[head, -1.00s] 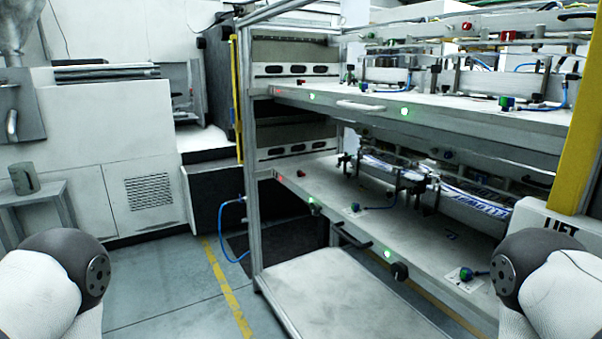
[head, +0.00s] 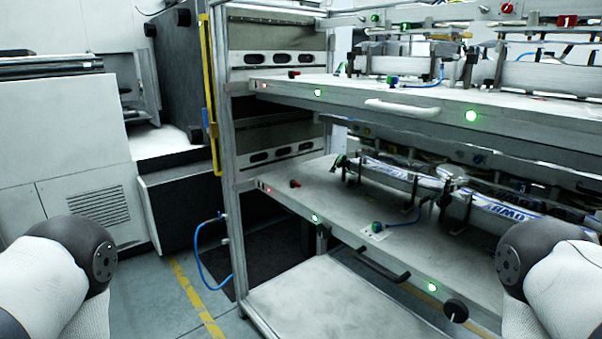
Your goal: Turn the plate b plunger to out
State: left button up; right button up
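A rack holds two plate-like shelves, an upper plate (head: 340,91) and a lower plate (head: 330,205). I cannot read which is plate b. A round black knob (head: 456,311) sits on the lower plate's front edge, right of a black handle (head: 383,268). A small red knob (head: 294,183) stands at the lower plate's left end, and another red knob (head: 294,73) on the upper one. I cannot tell which of these is the plunger or its setting. Neither gripper shows; only parts of my arms are at the lower corners.
Green lights (head: 315,218) line the plate fronts. A white handle (head: 402,108) is on the upper plate. Printed labels (head: 500,213) and clamps lie on the lower plate. A blue hose (head: 205,262) hangs by the rack's left post. Floor at the lower left is open.

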aim_at(292, 182)
jog(key=i+j+z, duration=0.15)
jog(key=j, duration=0.3)
jog(key=i+j+z, duration=0.15)
jog(key=i+j, duration=0.2)
jog(key=i+j+z, duration=0.15)
jog(key=j, duration=0.45)
jog(key=i+j+z, duration=0.15)
jog(key=j, duration=0.35)
jog(key=i+j+z, duration=0.15)
jog(key=i+j, duration=0.15)
jog(key=j, duration=0.25)
jog(key=i+j+z, duration=0.15)
jog(key=j, duration=0.4)
jog(key=j+z, duration=0.15)
jog(key=j, duration=0.45)
jog(key=i+j+z, duration=0.1)
jog(key=j, duration=0.45)
